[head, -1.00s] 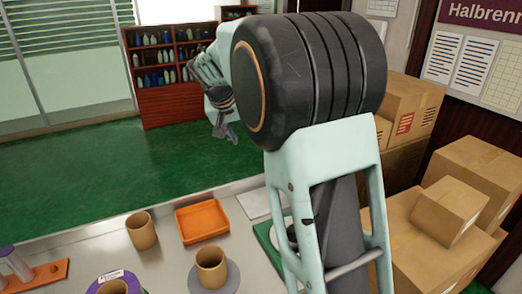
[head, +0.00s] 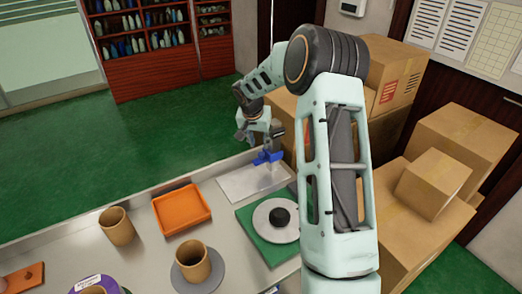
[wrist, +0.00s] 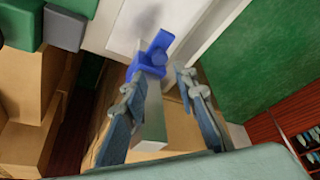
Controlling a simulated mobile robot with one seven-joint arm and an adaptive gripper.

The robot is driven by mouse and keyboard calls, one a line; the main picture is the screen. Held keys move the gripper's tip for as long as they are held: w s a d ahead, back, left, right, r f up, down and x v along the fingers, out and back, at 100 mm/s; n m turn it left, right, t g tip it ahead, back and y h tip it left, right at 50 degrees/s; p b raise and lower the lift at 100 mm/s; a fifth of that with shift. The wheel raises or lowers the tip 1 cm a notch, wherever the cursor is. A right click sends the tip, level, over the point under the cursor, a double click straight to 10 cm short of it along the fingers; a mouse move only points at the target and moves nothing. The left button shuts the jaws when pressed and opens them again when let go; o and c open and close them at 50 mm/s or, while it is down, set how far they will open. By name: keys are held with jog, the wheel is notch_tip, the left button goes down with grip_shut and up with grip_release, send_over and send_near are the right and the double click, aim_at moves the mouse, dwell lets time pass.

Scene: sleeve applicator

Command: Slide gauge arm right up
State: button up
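The gauge stands on a pale base plate (head: 240,184) at the back right of the bench. Its blue arm (head: 268,157) sits low on an upright grey metal post. In the wrist view the blue arm (wrist: 151,60), with a round knob, lies just beyond my fingertips, and the post (wrist: 152,120) runs between my fingers. My gripper (wrist: 158,84) is open, one finger on each side of the post. In the head view my gripper (head: 262,143) is close above the blue arm. I cannot tell whether a finger touches the post or blue arm.
A green mat (head: 252,238) with a grey disc (head: 264,228) and black knob lies in front of the gauge. An orange tray (head: 181,210), two brown cups (head: 117,228) and (head: 193,263) stand left. Cardboard boxes (head: 425,210) are stacked right.

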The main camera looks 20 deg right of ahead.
aim_at(261, 153)
jog(key=p+x, duration=0.1)
jog(key=x, duration=0.6)
jog(key=shift+w+d+f, duration=0.1)
jog(key=shift+w+f, duration=0.05)
jog(key=shift+f, duration=0.2)
grip_shut()
